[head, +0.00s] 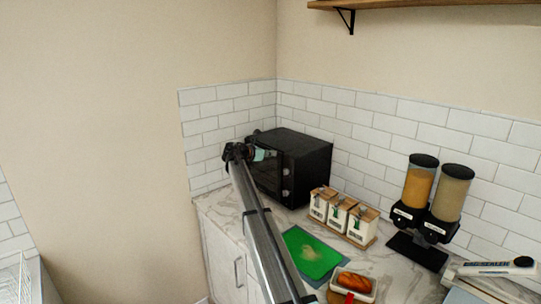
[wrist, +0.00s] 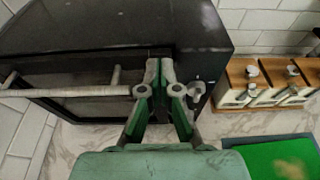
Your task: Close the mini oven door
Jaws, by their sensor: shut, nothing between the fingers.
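The mini oven (head: 305,152) is a black box on the marble counter in the corner, with light knobs on the right of its front. In the wrist view, the oven (wrist: 210,25) fills the upper left, and its door handle (wrist: 70,93) is a pale bar across the dark door. The door looks at or close to the front frame; I cannot tell whether a gap remains. My gripper (wrist: 160,66) is shut and empty at the oven front, between the handle's right end and a knob (wrist: 196,88). I cannot tell if its tips touch. In the head view, my gripper (head: 257,154) partly hides the door.
Wooden-topped white canisters (head: 338,213) stand right of the oven. Tiled walls close off the corner. A shelf (head: 420,4) hangs above on the right.

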